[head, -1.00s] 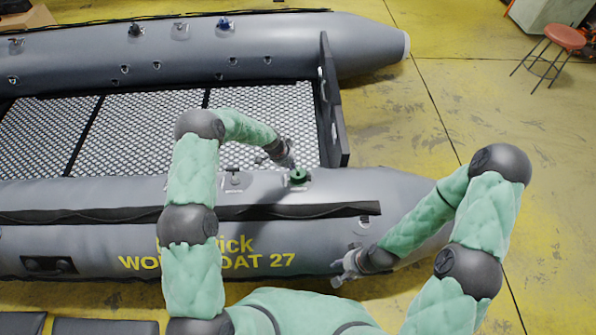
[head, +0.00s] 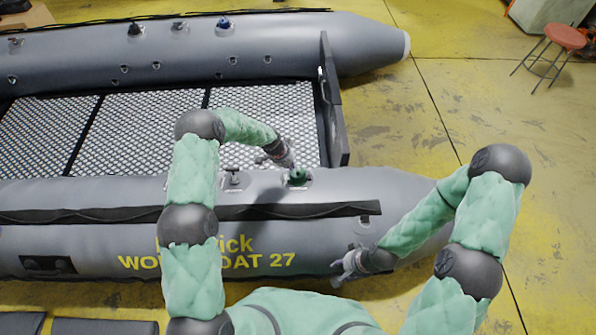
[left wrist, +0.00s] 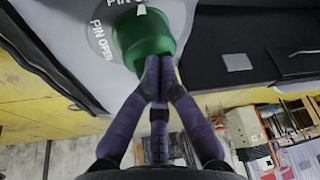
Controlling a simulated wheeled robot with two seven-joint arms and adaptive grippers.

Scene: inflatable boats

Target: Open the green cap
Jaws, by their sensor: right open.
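The green cap (head: 298,176) sits on the top of the near grey boat tube, towards its right end. In the left wrist view the cap (left wrist: 143,38) is a round green piece beside printed "PIN OPEN" lettering. My left gripper (head: 291,163) is right at the cap in the head view. Its fingertips (left wrist: 160,68) are drawn together at the cap's near edge in the left wrist view and seem to touch it; the cap does not show between them. My right gripper (head: 340,268) is open and empty in front of the near tube's side.
Another grey fitting (head: 234,178) stands on the tube left of the cap. A dark upright transom board (head: 333,110) rises behind the cap. The far tube (head: 180,55) carries several fittings.

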